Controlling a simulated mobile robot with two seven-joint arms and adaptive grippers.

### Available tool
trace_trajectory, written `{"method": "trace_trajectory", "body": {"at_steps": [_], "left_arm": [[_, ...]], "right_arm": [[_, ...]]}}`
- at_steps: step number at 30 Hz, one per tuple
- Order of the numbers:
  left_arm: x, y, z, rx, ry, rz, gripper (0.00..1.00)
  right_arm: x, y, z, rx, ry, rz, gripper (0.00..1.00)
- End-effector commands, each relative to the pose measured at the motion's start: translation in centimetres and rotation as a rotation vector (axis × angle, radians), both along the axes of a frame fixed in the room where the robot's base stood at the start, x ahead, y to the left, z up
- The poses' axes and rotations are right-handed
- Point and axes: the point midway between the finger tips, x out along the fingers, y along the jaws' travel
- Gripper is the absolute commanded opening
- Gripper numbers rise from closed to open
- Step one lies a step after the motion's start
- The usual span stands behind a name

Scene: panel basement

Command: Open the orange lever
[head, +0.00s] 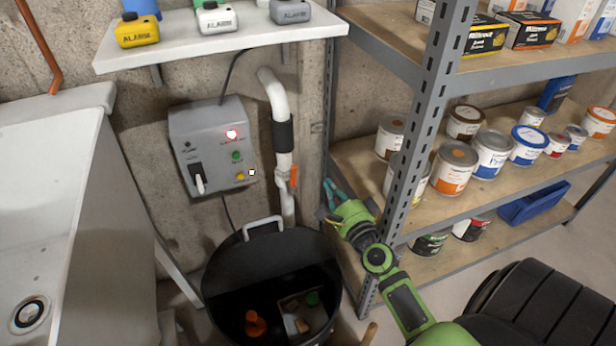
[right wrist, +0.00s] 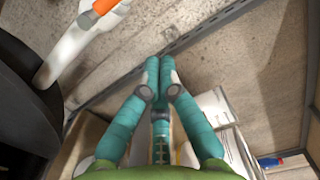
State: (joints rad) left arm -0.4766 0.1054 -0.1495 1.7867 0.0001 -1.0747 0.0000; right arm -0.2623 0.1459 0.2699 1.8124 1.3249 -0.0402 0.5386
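The orange lever (head: 293,176) sits on a white vertical pipe (head: 286,205) on the concrete wall, right of the grey control box. It points roughly upright along the pipe. In the right wrist view the orange lever (right wrist: 103,7) shows at the top left, cut by the frame edge. My right gripper (head: 329,187) is to the right of the lever and a little lower, apart from it, by the shelf post. In the right wrist view its teal fingers (right wrist: 160,62) meet at the tips with nothing between them. My left gripper is not in view.
A black bin (head: 222,282) with items inside stands below the pipe. The grey control box (head: 215,142) has a lit red lamp. A metal shelf post (head: 428,110) and paint cans (head: 455,165) are on the right. A white sink (head: 45,190) is on the left.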

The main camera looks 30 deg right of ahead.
Motion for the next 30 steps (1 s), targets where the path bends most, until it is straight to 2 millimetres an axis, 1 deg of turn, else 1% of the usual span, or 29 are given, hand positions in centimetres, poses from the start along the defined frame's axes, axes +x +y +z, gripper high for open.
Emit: {"method": "trace_trajectory", "body": {"at_steps": [1,6,9,15,27,29,30], "left_arm": [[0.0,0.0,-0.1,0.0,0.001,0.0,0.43],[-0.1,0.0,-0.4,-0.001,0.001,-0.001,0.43],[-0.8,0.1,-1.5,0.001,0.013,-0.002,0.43],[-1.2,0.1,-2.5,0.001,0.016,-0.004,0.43],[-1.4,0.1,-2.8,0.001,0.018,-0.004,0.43],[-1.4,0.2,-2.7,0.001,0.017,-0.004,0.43],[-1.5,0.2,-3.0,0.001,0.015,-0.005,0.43]], "right_arm": [[1.2,-0.3,0.2,0.0,-0.003,-0.001,0.0],[4.5,-0.7,0.2,0.002,-0.002,0.001,0.0],[4.8,1.1,0.3,0.004,0.0,0.0,0.0],[5.5,2.6,0.4,0.001,0.001,0.0,0.0],[5.6,2.9,0.3,-0.003,0.002,0.0,0.0],[5.7,3.1,0.4,-0.015,0.005,0.001,0.0],[5.8,3.3,0.5,-0.032,0.01,0.001,0.0]]}}
